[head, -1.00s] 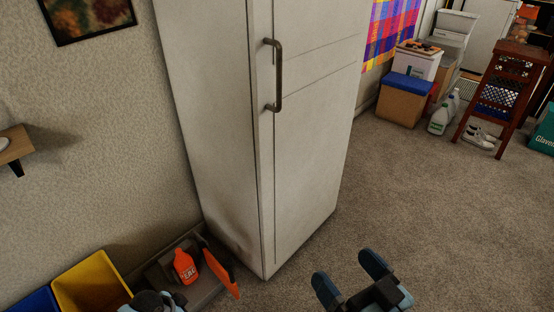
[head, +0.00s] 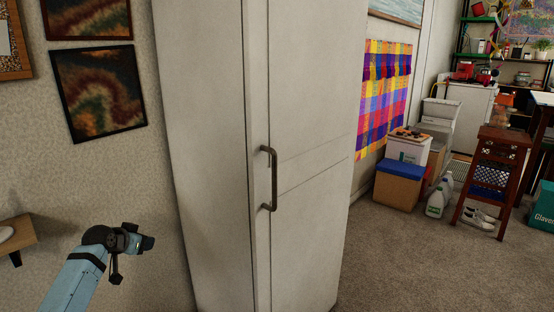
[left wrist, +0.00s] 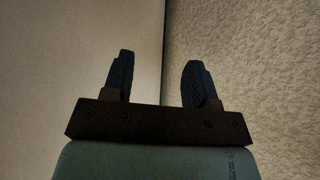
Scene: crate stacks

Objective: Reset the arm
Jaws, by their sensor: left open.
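My left gripper (head: 146,243) is raised at the lower left of the head view, in front of the textured wall and left of the tall white fridge (head: 215,150). In the left wrist view its two dark fingers (left wrist: 160,82) stand apart with nothing between them. The fridge's pale side fills the left of that view and the wall fills the right. My right gripper does not show in either view now.
The closed fridge has a dark handle (head: 270,178). A small wooden shelf (head: 18,236) is on the wall at left. The carpet (head: 400,265) in front is clear.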

